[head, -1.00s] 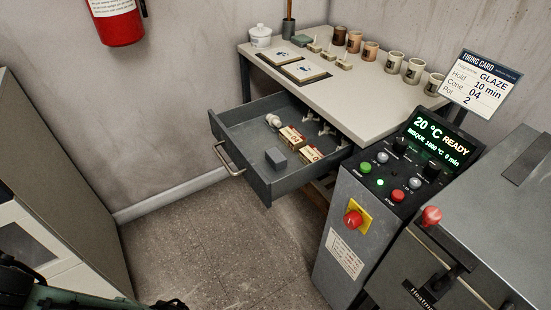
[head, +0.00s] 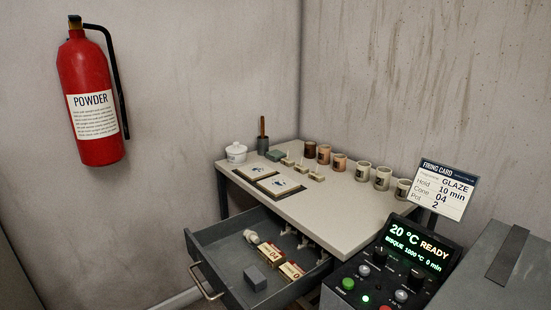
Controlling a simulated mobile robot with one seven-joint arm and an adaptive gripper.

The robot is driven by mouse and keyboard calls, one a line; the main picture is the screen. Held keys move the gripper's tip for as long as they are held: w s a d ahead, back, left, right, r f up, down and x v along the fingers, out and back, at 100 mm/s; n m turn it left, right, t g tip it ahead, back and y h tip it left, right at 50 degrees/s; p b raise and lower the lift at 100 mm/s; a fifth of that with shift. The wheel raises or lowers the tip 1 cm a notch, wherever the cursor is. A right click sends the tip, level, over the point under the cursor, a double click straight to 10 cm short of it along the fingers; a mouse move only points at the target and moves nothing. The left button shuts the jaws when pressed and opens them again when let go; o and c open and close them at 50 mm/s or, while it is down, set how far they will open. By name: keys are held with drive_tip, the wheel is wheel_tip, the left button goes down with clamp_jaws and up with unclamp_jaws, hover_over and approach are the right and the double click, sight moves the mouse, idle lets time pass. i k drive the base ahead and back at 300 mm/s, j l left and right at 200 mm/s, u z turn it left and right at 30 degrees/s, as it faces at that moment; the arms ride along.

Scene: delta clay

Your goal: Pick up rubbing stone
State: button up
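A small blue-grey block (head: 255,279), which looks like the rubbing stone, lies in the front part of the open drawer (head: 207,263). Another flat grey-green block (head: 275,155) lies at the back of the table (head: 340,200), beside a brush-like tool in a dark holder; I cannot tell for certain which block is the rubbing stone. My gripper is not in view.
The drawer also holds two small cone boxes (head: 270,257), a pale round-ended item (head: 251,237) and several small stands. Cups (head: 362,171) line the table's back edge. The kiln control panel (head: 420,248) stands close at the drawer's right. A fire extinguisher (head: 92,100) hangs on the left wall.

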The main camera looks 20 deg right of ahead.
sight(256, 280)
drive_tip(key=i+j, duration=0.15)
drive_tip(key=j, duration=0.2)
drive_tip(key=i+j, duration=0.15)
drive_tip(key=j, duration=0.2)
drive_tip(key=i+j+z, duration=0.1)
drive_tip(key=j, duration=0.25)
drive_tip(key=i+j, duration=0.2)
drive_tip(key=j, duration=0.2)
drive_tip(key=j+z, duration=0.1)
drive_tip(key=z, duration=1.45)
drive_tip(key=i, duration=0.55)
